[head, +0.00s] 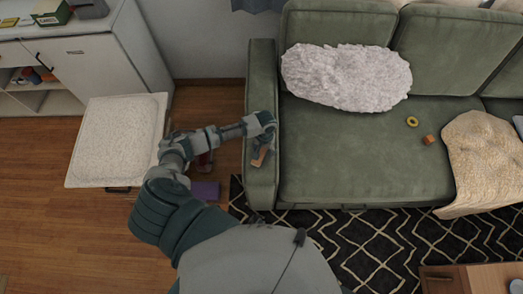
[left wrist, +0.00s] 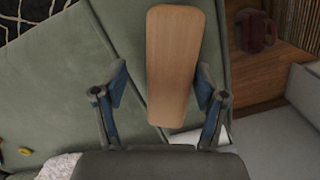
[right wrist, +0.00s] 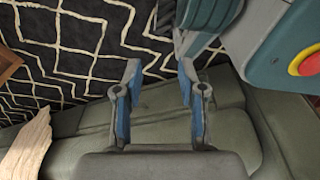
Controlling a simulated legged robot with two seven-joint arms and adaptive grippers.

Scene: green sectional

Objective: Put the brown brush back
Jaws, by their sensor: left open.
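The brown brush (head: 260,156) lies on the left armrest of the green sofa (head: 262,80). In the left wrist view its flat wooden back (left wrist: 172,65) fills the space between the fingers, nearer the right one. My left gripper (head: 263,147) is open over the armrest, with a finger on each side of the brush; I cannot tell whether they touch it. It also shows in the left wrist view (left wrist: 162,78). My right gripper (right wrist: 160,75) is open and empty in the right wrist view, above the sofa's front and the rug. It is not in the head view.
A white-topped stand (head: 118,135) is left of the sofa, beside a white cabinet (head: 100,65). A purple item (head: 205,190) is near the floor by the armrest. A fluffy cushion (head: 345,77), yellow ring (head: 412,121), orange block (head: 429,140) and beige blanket (head: 480,160) lie on the sofa.

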